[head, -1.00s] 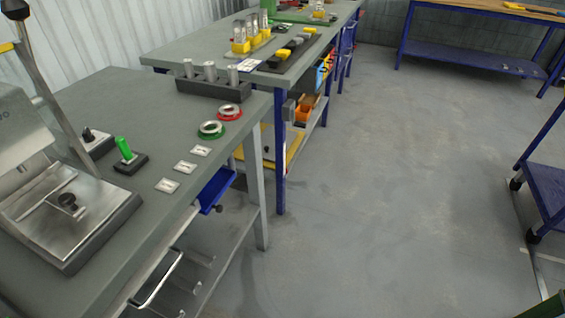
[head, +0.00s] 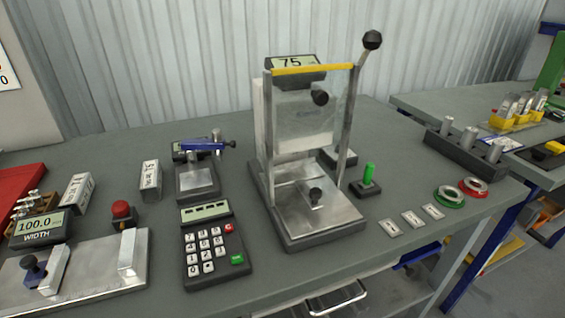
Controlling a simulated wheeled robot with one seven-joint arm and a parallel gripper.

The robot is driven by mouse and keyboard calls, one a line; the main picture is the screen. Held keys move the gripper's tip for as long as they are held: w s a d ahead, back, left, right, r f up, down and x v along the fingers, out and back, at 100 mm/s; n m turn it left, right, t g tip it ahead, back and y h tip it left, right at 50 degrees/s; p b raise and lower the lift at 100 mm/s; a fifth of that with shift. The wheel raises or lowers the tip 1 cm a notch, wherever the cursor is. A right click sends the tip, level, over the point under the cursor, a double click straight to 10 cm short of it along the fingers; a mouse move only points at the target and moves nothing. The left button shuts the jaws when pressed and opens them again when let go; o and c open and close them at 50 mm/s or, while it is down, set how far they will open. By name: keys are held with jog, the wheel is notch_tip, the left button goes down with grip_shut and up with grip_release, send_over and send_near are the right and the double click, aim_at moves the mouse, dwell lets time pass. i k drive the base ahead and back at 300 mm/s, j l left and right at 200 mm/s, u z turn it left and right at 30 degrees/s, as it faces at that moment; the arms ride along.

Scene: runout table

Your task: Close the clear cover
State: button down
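The clear cover (head: 337,110) is on the press-like device in the middle of the bench in the head view. It looks like a see-through panel between two metal side bars, with a yellow bar (head: 313,69) along its top edge. It stands roughly upright, yellow bar high, just below the display reading 75 (head: 291,62). A lever with a black ball (head: 373,40) rises at the right. My gripper is not in view.
A keypad (head: 209,249) and a small clamp fixture (head: 197,178) stand left of the device. An open-looking drawer handle (head: 338,299) juts below the bench edge.

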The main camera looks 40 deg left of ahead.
aim_at(320, 98)
jog(key=j+u, duration=0.2)
jog(key=u, duration=0.85)
